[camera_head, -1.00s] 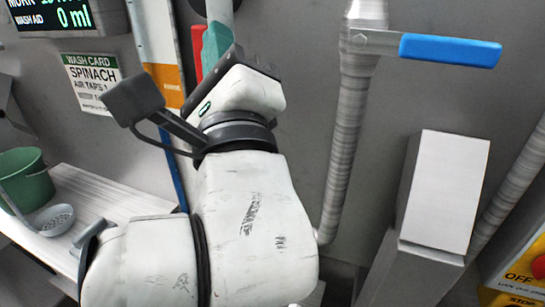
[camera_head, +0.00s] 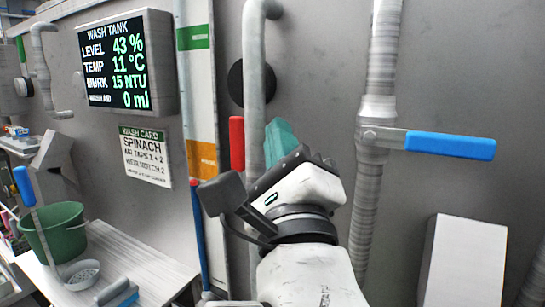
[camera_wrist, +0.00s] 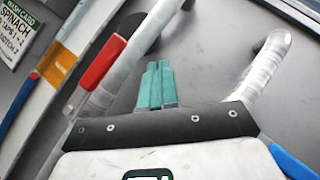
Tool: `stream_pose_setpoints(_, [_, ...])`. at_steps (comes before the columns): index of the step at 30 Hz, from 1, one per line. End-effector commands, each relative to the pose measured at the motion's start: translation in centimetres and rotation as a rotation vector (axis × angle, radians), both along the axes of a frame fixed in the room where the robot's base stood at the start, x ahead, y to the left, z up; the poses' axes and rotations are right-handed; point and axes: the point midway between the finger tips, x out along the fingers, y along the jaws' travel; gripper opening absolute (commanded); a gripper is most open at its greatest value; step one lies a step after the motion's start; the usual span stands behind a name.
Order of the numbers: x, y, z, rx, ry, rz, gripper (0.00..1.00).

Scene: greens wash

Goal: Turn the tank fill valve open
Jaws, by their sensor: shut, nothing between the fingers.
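A red lever (camera_head: 237,143) stands upright along a grey vertical pipe (camera_head: 254,90). A blue lever (camera_head: 450,145) sticks out to the right, level, from the ribbed pipe (camera_head: 378,90). No label shows which one is the tank fill valve. My gripper (camera_head: 280,135), with teal fingers, is shut and empty, just right of the grey pipe and the red lever in the head view. In the wrist view my gripper (camera_wrist: 157,70) points at bare wall, with the red lever (camera_wrist: 103,62) to its left and part of the blue lever (camera_wrist: 291,162) at lower right.
A wash tank display (camera_head: 122,65) reads level 43 %, 11 °C, 15 NTU, wash aid 0 ml. A spinach wash card (camera_head: 146,157) hangs below it. A green bucket (camera_head: 60,235) and a strainer (camera_head: 82,274) are on the bench at left. A pale box (camera_head: 465,260) juts out at lower right.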

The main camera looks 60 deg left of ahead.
Motion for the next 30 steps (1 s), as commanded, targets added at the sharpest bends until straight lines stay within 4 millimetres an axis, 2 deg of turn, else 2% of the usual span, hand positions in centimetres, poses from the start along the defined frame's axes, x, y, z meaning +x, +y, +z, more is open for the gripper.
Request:
stream_pose_setpoints(9, [-1.4,-5.6,-0.3,0.003,-0.002,-0.001,0.0])
stream_pose_setpoints(15, [-2.1,-8.5,-0.2,0.002,-0.002,-0.001,0.0])
stream_pose_setpoints(21, [-2.4,-9.6,-0.1,0.0,-0.001,0.001,0.0])
stream_pose_setpoints(30, [-2.5,-9.7,-0.1,0.0,0.0,0.002,0.0])
